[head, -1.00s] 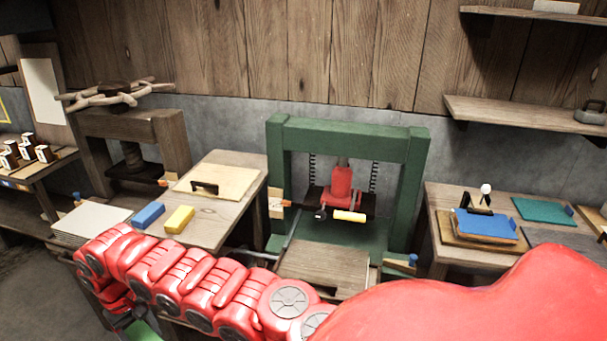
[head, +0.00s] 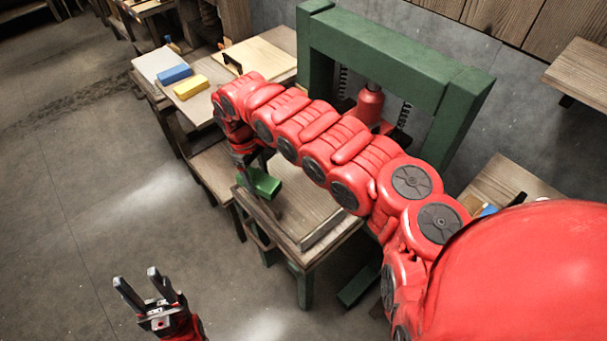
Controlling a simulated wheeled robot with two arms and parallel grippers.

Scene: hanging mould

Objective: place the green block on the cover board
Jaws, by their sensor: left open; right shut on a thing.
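The green block (head: 262,184) is in my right gripper (head: 257,174), which is shut on it. They show above or at the left part of a wooden bed in front of the green press; I cannot tell whether the block touches it. My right arm reaches across the view and hides part of the bed. A pale board with a dark handle (head: 262,52), which looks like the cover board, lies on the wooden table further back, apart from the block. My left gripper (head: 136,284) is open and empty at the bottom left, over the floor.
A blue block (head: 174,74) and a yellow block (head: 191,87) lie beside the pale board, near pale sheets (head: 150,62). The green press frame (head: 385,50) stands behind my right arm. The wooden bed (head: 312,205) sticks out in front. The floor at left is clear.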

